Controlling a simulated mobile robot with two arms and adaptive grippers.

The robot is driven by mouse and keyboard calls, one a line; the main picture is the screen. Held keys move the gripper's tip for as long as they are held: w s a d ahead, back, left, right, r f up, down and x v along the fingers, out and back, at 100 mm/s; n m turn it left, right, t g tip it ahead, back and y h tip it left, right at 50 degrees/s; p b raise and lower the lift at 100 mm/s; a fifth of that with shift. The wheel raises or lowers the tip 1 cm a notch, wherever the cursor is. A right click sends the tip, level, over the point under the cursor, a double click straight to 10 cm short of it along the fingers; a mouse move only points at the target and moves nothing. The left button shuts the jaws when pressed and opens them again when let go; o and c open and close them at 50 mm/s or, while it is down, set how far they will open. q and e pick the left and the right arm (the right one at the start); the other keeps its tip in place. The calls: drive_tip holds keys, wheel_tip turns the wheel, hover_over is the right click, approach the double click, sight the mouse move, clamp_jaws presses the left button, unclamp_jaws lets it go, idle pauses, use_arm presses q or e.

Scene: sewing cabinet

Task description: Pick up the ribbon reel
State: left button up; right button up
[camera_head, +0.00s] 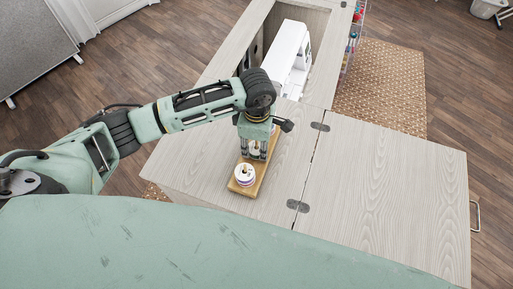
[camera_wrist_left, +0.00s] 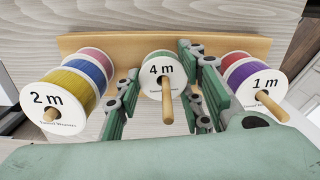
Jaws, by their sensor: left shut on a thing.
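Ribbon reels stand on pegs of a wooden holder (camera_wrist_left: 100,42) on the cabinet top. A white reel marked "4 m" (camera_wrist_left: 161,72) with green ribbon is on the middle peg. My left gripper (camera_wrist_left: 161,90) reaches down over the holder, its fingers shut on either side of this reel; it also shows in the head view (camera_head: 256,151). I cannot tell whether the reel is lifted. A yellow "2 m" reel (camera_wrist_left: 70,88) tops the left stack and a purple "1 m" reel (camera_wrist_left: 252,85) the right stack. My right gripper is out of view.
A white sewing machine (camera_head: 289,50) stands in the cabinet opening behind my left gripper. The hinged leaf (camera_head: 392,190) at right is clear. A rack with coloured items (camera_head: 352,40) hangs beyond the cabinet's far right edge.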

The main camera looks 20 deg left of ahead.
use_arm(q)
wheel_tip(320, 180, up, 10)
drive_tip(key=b, duration=0.2)
idle(0.3)
drive_tip(key=shift+r, duration=0.9)
drive_tip(key=shift+a, duration=0.1)
